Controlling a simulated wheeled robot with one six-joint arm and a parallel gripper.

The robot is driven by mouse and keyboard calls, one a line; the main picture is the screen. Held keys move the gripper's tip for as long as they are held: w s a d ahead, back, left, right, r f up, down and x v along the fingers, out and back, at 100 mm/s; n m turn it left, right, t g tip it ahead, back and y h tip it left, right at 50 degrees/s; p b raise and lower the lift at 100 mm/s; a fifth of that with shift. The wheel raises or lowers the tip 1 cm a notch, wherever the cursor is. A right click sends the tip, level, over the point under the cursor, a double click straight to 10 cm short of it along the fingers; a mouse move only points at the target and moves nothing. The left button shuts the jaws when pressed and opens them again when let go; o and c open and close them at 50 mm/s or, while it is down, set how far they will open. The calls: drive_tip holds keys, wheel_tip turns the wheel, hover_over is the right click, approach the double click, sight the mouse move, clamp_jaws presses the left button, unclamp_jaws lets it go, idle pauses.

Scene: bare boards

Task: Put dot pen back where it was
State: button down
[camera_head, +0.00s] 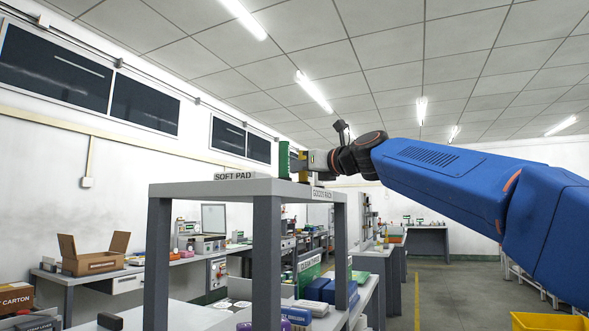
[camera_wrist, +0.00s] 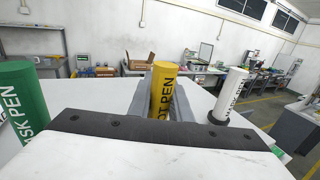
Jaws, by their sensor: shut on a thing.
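The dot pen (camera_wrist: 164,85) is a yellow upright cylinder with dark lettering, in the middle of the wrist view. My gripper (camera_wrist: 163,104) is shut on it, with a grey finger on each side. The pen's lower end is hidden by the dark bar and white body of my gripper, so I cannot tell whether it touches the white surface. In the head view my gripper (camera_head: 312,160) is at the top of a grey rack (camera_head: 225,188). A green pen (camera_wrist: 22,100) stands left of the dot pen, and a white pen (camera_wrist: 231,92) stands right of it.
The rack top carries a "SOFT PAD" label (camera_head: 235,176). A green upright thing (camera_head: 284,160) stands near its right end. An open cardboard box (camera_head: 93,256) sits on a bench at left. Blue boxes (camera_head: 325,291) lie below the rack top. The floor aisle at right is clear.

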drive_tip(key=shift+f, duration=0.1)
drive_tip(key=c, duration=1.6)
unclamp_jaws()
drive_tip(key=shift+r, duration=0.2)
drive_tip(key=v, duration=1.2)
drive_tip(key=shift+f, duration=0.1)
drive_tip(key=shift+s, duration=0.15)
